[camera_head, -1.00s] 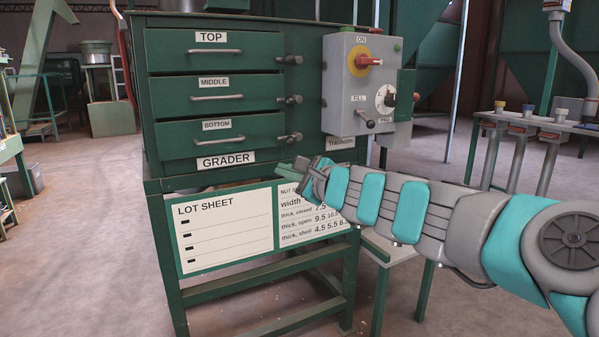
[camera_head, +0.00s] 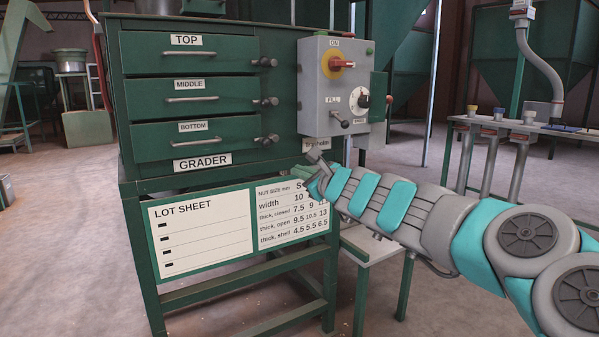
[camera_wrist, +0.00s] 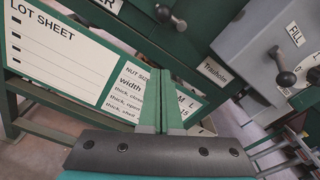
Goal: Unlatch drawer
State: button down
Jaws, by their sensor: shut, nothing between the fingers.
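The green grader cabinet has three labelled drawers: top (camera_head: 215,52), middle (camera_head: 180,93) and bottom (camera_head: 175,143). Each has a pale bar handle and a dark knob latch at its right: top latch (camera_head: 264,62), middle latch (camera_head: 266,101), bottom latch (camera_head: 266,140). One latch knob (camera_wrist: 170,17) shows at the top of the wrist view, beyond the fingertips. My gripper (camera_head: 301,174) is below and right of the bottom latch, apart from it, in front of the cabinet. Its two green fingers (camera_wrist: 158,72) are shut together with nothing between them.
A grey control box (camera_head: 330,85) with a red switch and FILL lever (camera_head: 340,120) sits right of the drawers, above my gripper. A lot sheet board (camera_head: 200,235) is below them. A low pale table (camera_head: 375,245) stands under my arm.

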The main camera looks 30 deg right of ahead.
aim_at(270, 141)
jog(key=w+a+r, duration=0.2)
jog(key=w+r, duration=0.1)
jog(key=w, duration=0.5)
jog(key=shift+w+p, duration=0.35)
jog(key=shift+p, duration=0.05)
